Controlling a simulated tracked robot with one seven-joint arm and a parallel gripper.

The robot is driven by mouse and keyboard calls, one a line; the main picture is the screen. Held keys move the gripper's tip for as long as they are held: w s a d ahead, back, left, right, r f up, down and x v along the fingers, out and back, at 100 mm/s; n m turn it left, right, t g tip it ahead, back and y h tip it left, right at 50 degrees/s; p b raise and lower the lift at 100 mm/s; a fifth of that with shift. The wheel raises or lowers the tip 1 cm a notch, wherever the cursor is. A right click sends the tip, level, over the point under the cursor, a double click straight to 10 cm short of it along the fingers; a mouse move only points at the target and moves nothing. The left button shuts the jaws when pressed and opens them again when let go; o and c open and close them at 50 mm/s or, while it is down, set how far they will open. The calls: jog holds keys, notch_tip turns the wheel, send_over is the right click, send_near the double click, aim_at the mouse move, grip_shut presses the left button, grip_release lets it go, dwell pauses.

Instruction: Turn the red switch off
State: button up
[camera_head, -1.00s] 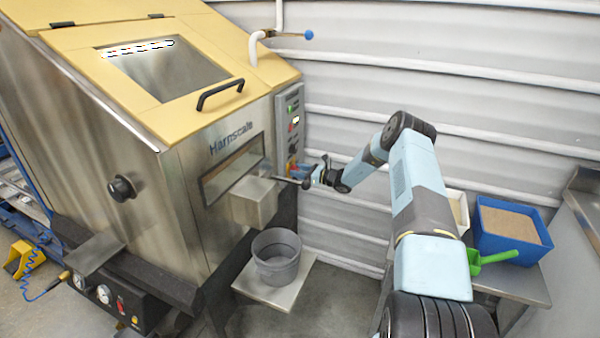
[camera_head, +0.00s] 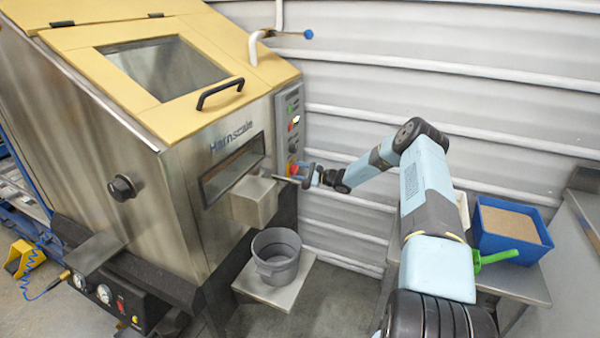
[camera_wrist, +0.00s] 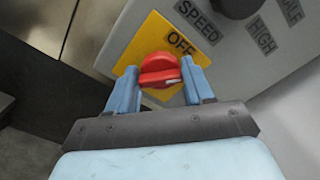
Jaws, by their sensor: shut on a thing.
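The red switch (camera_wrist: 160,71) is a round knob with a raised grip bar on a yellow plate (camera_wrist: 140,45) marked "OFF" in the wrist view. My gripper (camera_wrist: 160,80) is shut on the switch, with one blue finger on each side of it. The bar lies nearly level across the picture, and a pale mark shows at its right end. In the head view my gripper (camera_head: 298,171) is at the lower part of the control panel (camera_head: 290,115), and it largely hides the switch there.
The wrist view shows a black knob (camera_wrist: 235,5) above, near labels "SPEED" and "HIGH". In the head view a metal chute (camera_head: 254,200) stands left of my gripper, over a grey bucket (camera_head: 276,256). A blue bin (camera_head: 505,245) stands at the right. The corrugated wall is behind my arm.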

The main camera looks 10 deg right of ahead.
jog(key=shift+s+a+f+n, duration=0.1)
jog(key=shift+a+f+n, duration=0.05)
jog(key=shift+n, duration=1.2)
jog(key=shift+s+a+f+n, duration=0.1)
jog(key=shift+n, duration=1.3)
jog(key=shift+s+a+f+n, duration=0.1)
jog(key=shift+a+f+n, duration=0.05)
jog(key=shift+n, duration=1.2)
jog(key=o, duration=1)
jog(key=shift+w+r, duration=0.1)
jog(key=shift+o, duration=0.2)
jog(key=shift+d, duration=0.15)
jog(key=shift+d, duration=0.1)
jog(key=v, duration=1.3)
jog(key=shift+d, duration=0.2)
